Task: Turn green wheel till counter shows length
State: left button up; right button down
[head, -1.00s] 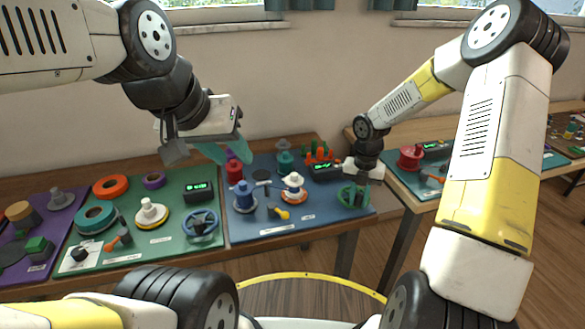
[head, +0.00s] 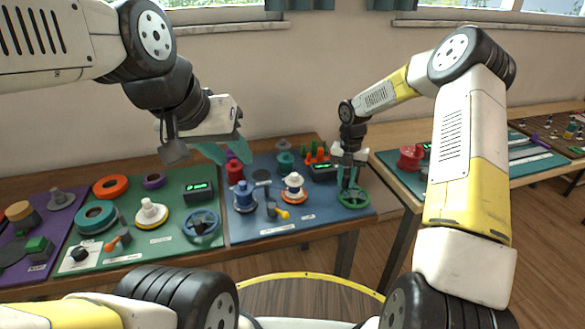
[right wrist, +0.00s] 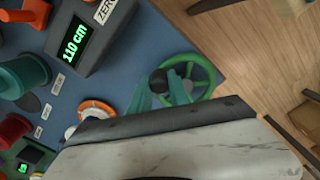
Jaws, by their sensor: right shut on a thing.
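The green wheel (head: 354,205) lies at the right front of the blue board. In the right wrist view its rim (right wrist: 213,76) and spokes show beyond my fingers. My right gripper (head: 348,183) points down at the wheel, shut on its dark crank knob (right wrist: 158,80), which shows between the teal fingertips. The counter (head: 325,171) stands behind the wheel; in the right wrist view its green display (right wrist: 76,40) reads 110 cm. My left gripper (head: 227,151) hangs above the back of the boards, its teal fingers apart and empty.
The blue board (head: 255,231) also holds a blue spool (head: 244,196), a white-and-orange spool (head: 293,187) and a yellow-handled crank (head: 279,211). A green board (head: 150,252) with a blue wheel (head: 201,224) lies to the left. A gap separates the right-hand table.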

aim_at(364, 206)
jog(key=d, duration=0.4)
jog(key=shift+w+d, duration=0.3)
jog(key=shift+d, duration=0.05)
jog(key=shift+s+d, duration=1.1)
jog(key=shift+d, duration=0.1)
jog(key=s, duration=0.3)
jog(key=shift+s+d, duration=0.1)
jog(key=shift+d, duration=0.15)
jog(key=s+a, duration=0.2)
jog(key=s, duration=0.1)
jog(key=shift+s+a, duration=0.35)
jog(key=shift+a, duration=0.2)
